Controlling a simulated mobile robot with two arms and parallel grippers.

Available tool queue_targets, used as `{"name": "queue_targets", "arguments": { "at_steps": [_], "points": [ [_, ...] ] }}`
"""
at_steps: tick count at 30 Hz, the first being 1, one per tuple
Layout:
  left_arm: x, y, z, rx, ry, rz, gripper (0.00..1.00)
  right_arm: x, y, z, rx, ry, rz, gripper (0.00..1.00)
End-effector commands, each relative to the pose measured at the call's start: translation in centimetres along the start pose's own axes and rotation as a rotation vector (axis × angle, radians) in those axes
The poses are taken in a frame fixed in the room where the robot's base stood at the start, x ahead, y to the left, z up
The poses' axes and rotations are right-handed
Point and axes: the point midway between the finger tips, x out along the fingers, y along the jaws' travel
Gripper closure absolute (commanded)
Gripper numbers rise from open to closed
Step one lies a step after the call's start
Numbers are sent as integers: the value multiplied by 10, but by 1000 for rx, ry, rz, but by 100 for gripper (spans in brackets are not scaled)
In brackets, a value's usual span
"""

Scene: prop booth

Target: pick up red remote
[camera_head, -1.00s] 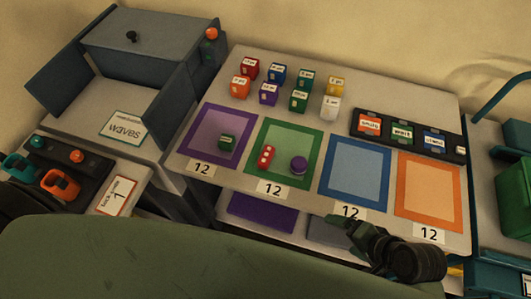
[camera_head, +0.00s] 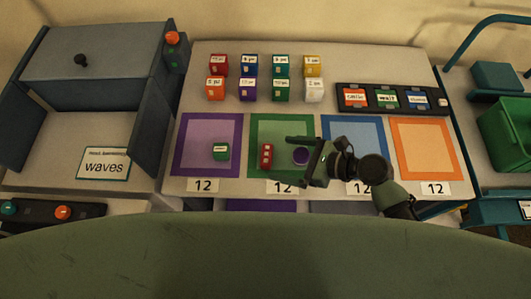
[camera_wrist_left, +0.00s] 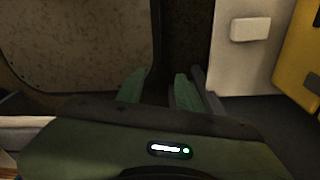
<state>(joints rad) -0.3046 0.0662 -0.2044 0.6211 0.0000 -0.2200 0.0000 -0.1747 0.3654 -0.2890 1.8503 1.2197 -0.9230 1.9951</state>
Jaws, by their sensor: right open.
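The red remote (camera_head: 266,157), a small red block with pale spots, lies on the green-bordered mat (camera_head: 283,120). My right gripper (camera_head: 290,161) reaches over that mat from the right. Its fingers are open and point left toward the red remote, apart from it in the picture; height above the table is hard to tell.
A green block (camera_head: 221,152) lies on the purple mat (camera_head: 205,120). Several coloured boxes stand in two rows behind the mats. A black rack (camera_head: 372,107) with labelled cards lies at the back right. The blue mat is partly hidden by my right arm; the orange mat (camera_head: 424,150) is empty.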

Motion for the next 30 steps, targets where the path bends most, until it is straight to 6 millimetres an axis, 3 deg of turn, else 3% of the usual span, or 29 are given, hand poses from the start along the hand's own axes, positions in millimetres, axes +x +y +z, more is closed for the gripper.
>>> {"name": "queue_targets", "arguments": {
  "at_steps": [4,9,17,24,30],
  "points": [
    [-7,6,1,2,-2,7,64,23,-3,4,1,-3,1,4],
    [-8,-13,2,6,-3,-15,64,43,-3,2,0,-1,1,4],
    [-8,-22,-1,2,0,-26,64,46,-2,1,-2,1,0,4],
    [-8,-12,-3,-2,2,-15,64,46,-2,1,-2,1,0,68],
    [-7,-8,-4,-2,3,-9,64,46,-2,2,-2,0,0,71]
  ]
}}
